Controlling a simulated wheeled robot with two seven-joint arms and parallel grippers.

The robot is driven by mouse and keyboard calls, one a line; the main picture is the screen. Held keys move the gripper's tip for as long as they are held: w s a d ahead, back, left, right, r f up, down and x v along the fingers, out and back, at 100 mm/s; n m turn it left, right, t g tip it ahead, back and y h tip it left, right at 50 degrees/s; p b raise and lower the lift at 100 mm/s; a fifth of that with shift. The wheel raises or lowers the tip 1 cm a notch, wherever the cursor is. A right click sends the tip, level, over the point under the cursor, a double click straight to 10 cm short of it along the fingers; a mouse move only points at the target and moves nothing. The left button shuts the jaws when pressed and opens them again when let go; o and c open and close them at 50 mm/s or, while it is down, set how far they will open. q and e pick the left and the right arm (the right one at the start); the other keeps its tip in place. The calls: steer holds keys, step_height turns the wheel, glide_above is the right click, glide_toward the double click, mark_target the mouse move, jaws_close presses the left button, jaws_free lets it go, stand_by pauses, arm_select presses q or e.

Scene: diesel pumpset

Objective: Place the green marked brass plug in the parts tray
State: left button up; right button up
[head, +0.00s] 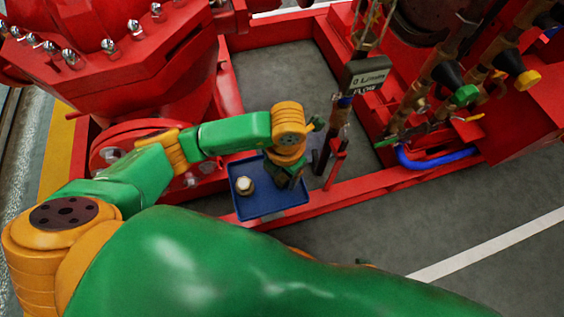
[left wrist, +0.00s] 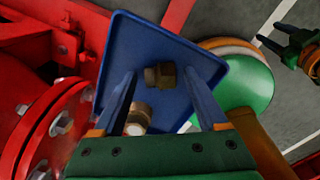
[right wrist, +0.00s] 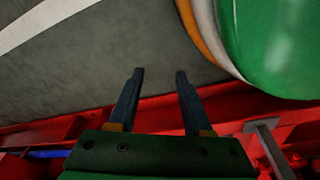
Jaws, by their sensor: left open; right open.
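The blue parts tray (head: 270,207) lies beside the red base frame and also shows in the left wrist view (left wrist: 122,42). Two brass fittings are on it in the left wrist view: a dark brass one (left wrist: 160,75) lying between the lines of my fingertips, and one with a pale face (left wrist: 138,118) nearer my palm. The pale-faced one also shows in the head view (head: 244,186). I see no green mark on either. My left gripper (head: 287,180) is open above the tray, its fingers apart from the fittings. My right gripper (right wrist: 160,74) is open and empty over grey floor.
A red flanged pump body (head: 140,60) stands left of the tray. A red post (head: 335,165) and a flow sign (head: 366,75) rise at its right. Pipes with green and yellow caps (head: 466,95) stand further right. Grey floor (head: 420,225) is clear in front.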

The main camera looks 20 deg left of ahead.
mark_target(284, 177)
arm_select(q)
step_height(284, 177, up, 12)
steer(key=p, duration=0.4)
steer(key=shift+s+d+f, duration=0.15)
steer(key=shift+d+f, duration=0.05)
steer(key=shift+d, duration=0.2)
arm_select(e)
steer(key=shift+h, duration=0.3)
steer(key=s+d, duration=0.1)
steer(key=s, duration=0.1)
steer(key=s+d, duration=0.2)
steer(key=shift+s+d+r, duration=0.1)
steer(key=shift+d+r, duration=0.05)
steer(key=shift+d, duration=0.15)
